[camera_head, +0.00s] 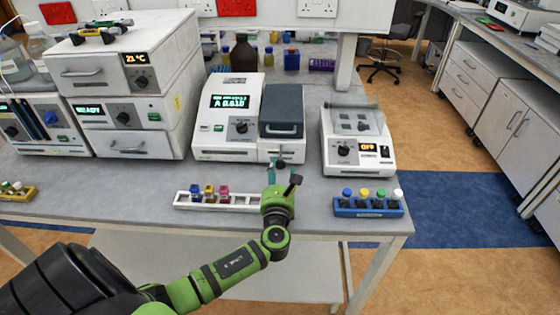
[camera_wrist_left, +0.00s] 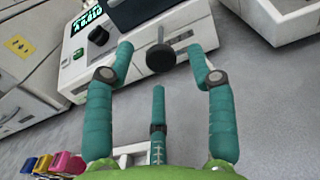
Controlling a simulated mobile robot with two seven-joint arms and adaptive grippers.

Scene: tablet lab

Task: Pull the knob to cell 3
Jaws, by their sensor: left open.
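The spectrophotometer (camera_head: 226,122) stands in the middle of the bench. It is white, with a lit display reading about A 0.610 and a dark grey lidded compartment (camera_head: 281,110) at its right. In the left wrist view a round dark knob (camera_wrist_left: 160,60) on a rod sticks out of its front. My left gripper (camera_head: 277,172) is in front of this machine, below the compartment. In the left wrist view its teal fingers (camera_wrist_left: 160,52) are spread, with the knob between the tips and a gap on each side. The knob is hard to make out in the head view. My right gripper is not in view.
A white rack (camera_head: 240,203) with several coloured-cap cuvettes lies just left of my left gripper. A blue rack (camera_head: 369,211) of capped vials sits to the right, near the bench edge. A white device reading OFF (camera_head: 357,155) stands right of the spectrophotometer; stacked white units (camera_head: 130,115) stand left.

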